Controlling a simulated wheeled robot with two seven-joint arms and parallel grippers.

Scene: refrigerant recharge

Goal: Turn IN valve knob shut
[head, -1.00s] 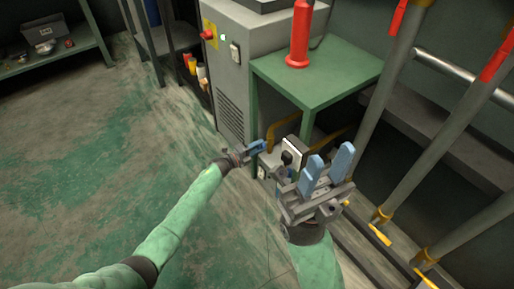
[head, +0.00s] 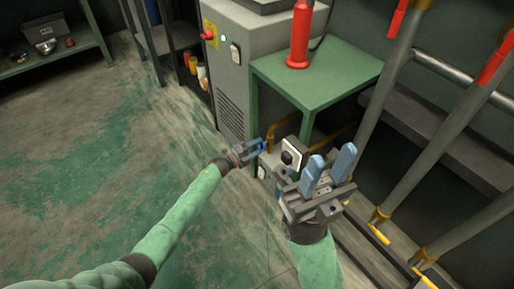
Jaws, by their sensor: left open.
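The recharge unit (head: 293,150), a pale box with a round black dial or knob on its face, stands low beside the green table. I cannot make out which part is the IN valve knob; it may be hidden behind my grippers. My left gripper (head: 260,147) is open, with its blue fingers at the left side of the unit, by the yellow pipe (head: 271,136). Whether the fingers touch anything is too small to tell. My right gripper (head: 331,162) is open and empty, in front of the unit and covering its lower right part.
The green table (head: 318,82) stands above and behind the unit and carries a red bottle (head: 299,40). A grey cabinet (head: 233,75) stands at its left. Large pipes (head: 390,90) with yellow-handled valves are at right. The floor (head: 90,170) at left is clear.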

